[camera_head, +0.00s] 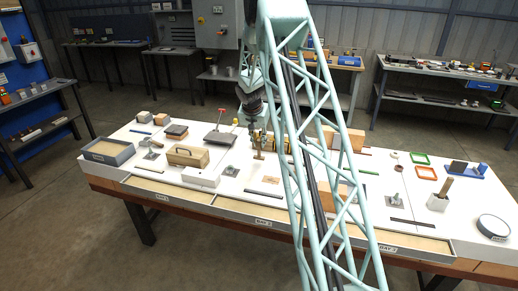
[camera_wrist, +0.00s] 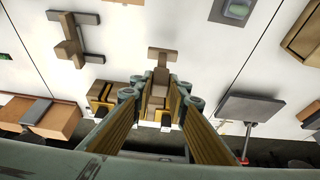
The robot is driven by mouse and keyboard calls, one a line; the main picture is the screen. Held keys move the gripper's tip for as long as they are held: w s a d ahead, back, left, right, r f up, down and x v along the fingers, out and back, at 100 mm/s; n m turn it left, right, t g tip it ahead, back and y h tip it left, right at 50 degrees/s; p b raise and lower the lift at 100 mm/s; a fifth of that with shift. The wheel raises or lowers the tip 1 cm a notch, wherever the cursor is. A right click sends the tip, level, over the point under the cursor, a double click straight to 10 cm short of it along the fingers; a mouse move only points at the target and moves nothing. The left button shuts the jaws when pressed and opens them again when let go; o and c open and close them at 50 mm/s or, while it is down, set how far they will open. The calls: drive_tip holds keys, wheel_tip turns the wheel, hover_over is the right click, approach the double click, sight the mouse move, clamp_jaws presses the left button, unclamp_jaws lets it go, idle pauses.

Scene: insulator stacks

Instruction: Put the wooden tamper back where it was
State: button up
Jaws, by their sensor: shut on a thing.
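My gripper (camera_wrist: 160,98) is shut on the wooden tamper (camera_wrist: 162,55), a brown piece with a T-shaped end that shows between and beyond the fingers in the wrist view. I cannot tell whether the tamper touches the table.
A dark square plate with a red handle (camera_wrist: 248,107) stands to the right in the wrist view. Yellow-and-brown blocks (camera_wrist: 105,95) and a brown box (camera_wrist: 52,122) stand to the left. A tan box (camera_head: 188,156) sits left in the head view. White tabletop is bare ahead of the tamper.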

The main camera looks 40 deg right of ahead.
sight(259, 148)
drive_tip(key=shift+f, duration=0.15)
drive_tip(key=shift+f+b, duration=0.35)
drive_tip(key=shift+f, duration=1.25)
drive_tip(key=shift+f, duration=0.15)
drive_tip(key=o, duration=0.8)
drive_tip(key=shift+o, duration=0.2)
drive_tip(key=shift+a+r, duration=0.15)
drive_tip(key=shift+r, duration=0.45)
drive_tip(key=p+v, duration=0.1)
drive_tip(key=v, duration=1)
